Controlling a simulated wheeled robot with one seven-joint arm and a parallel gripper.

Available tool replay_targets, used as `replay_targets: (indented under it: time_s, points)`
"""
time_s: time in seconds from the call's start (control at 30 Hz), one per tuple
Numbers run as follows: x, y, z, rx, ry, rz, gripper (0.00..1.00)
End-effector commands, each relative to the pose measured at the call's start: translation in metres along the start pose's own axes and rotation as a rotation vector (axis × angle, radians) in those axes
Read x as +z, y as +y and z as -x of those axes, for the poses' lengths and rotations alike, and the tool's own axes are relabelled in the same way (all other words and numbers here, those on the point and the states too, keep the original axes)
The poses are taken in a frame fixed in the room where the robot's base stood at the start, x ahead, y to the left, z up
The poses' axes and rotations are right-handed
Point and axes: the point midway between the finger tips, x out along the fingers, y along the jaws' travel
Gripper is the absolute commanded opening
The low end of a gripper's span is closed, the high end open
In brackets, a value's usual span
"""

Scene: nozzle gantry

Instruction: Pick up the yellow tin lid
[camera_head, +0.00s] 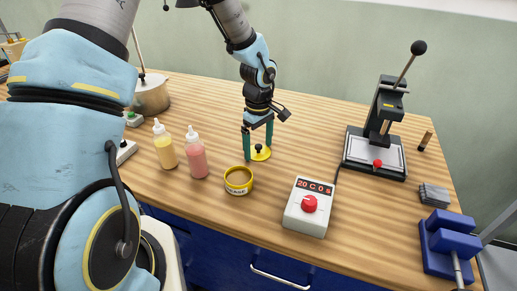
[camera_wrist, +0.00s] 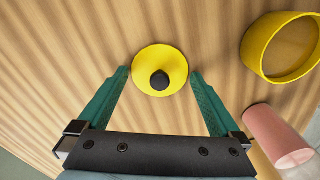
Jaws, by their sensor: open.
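The yellow tin lid (camera_head: 262,155) is a flat disc with a black knob, lying on the wooden bench. In the wrist view the lid (camera_wrist: 144,78) lies between and just ahead of the tips of my open gripper (camera_wrist: 160,72). The black knob is centred between the green fingers, with a gap on each side. In the head view my gripper (camera_head: 258,150) points down over the lid, one finger on each side of it. Whether the fingertips touch the bench is not clear.
The open yellow tin (camera_head: 239,191) stands close by. A pink bottle (camera_head: 197,160) and a yellow bottle (camera_head: 164,150) stand to the left. A white control box (camera_head: 309,207) is front right, a lever press (camera_head: 378,150) further right, and a blue vise (camera_head: 450,243) at the right edge.

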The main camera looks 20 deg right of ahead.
Motion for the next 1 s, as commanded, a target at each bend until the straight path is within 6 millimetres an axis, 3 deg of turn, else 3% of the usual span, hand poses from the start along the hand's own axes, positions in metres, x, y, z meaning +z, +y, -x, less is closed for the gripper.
replay_targets:
  time_s: [0.2,0.73,1.0]
  points:
    - [-0.0002,0.0001,-0.0008,0.0,0.0,0.0,0.99]
    - [-0.0002,0.0001,-0.0004,0.0,0.0,0.0,0.39]
    - [-0.0005,0.0005,0.0018,0.001,0.001,0.0,0.39]
